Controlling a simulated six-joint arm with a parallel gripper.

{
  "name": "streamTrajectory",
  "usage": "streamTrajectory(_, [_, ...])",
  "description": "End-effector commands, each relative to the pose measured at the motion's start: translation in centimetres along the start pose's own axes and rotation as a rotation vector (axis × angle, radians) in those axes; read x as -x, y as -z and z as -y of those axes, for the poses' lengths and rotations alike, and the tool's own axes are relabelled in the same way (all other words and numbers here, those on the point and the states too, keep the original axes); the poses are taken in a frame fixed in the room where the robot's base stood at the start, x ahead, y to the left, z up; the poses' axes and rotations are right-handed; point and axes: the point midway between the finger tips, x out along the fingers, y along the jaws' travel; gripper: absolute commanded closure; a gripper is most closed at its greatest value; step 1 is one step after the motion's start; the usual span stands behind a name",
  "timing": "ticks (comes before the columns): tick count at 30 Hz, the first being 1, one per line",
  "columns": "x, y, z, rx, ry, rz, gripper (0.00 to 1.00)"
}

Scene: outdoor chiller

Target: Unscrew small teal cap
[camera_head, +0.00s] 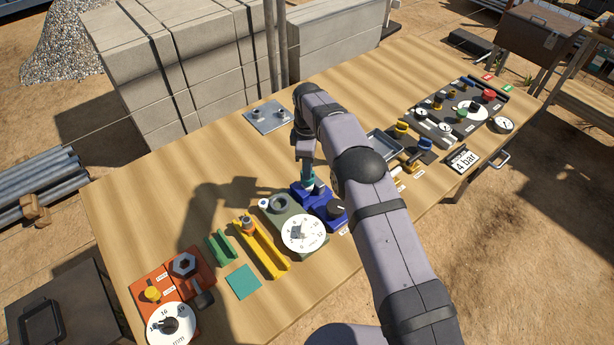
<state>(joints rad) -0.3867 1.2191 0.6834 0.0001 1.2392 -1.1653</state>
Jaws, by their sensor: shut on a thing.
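My gripper (307,175) points down over the blue block (328,209) near the middle of the table. It is shut on a small teal piece at its fingertips, which appears to be the teal cap (308,184). The cap sits at the blue block's upper part, and the fingers and arm hide much of it. I cannot tell whether the cap is still threaded on or lifted clear. A black knob (337,208) stands on the block's right side.
A grey-green unit with a white dial (303,232) stands close by on the left. Further left are a yellow rail (262,252), a green channel (221,247), a flat teal square (243,282) and an orange unit (200,268). A metal plate (268,116) lies behind.

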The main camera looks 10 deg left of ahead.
Motion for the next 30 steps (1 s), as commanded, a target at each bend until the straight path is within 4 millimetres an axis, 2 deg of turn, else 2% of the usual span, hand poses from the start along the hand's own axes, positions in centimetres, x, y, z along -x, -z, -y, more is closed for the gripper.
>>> streamTrajectory(3, [0.0, 0.0, 0.0, 0.131, 0.000, 0.000, 1.00])
streamTrajectory(7, [0.0, 0.0, 0.0, 0.143, 0.000, 0.000, 1.00])
streamTrajectory(8, [0.0, 0.0, 0.0, 0.143, 0.000, 0.000, 0.85])
streamTrajectory(10, [0.0, 0.0, 0.0, 0.142, 0.000, 0.000, 0.68])
streamTrajectory(25, [0.1, 0.0, 0.0, 0.140, 0.000, 0.000, 0.65])
streamTrajectory(28, [1.9, 0.0, -0.1, 0.139, -0.003, -0.001, 0.65])
streamTrajectory(30, [4.0, 0.0, -0.1, 0.139, -0.004, -0.001, 0.65])
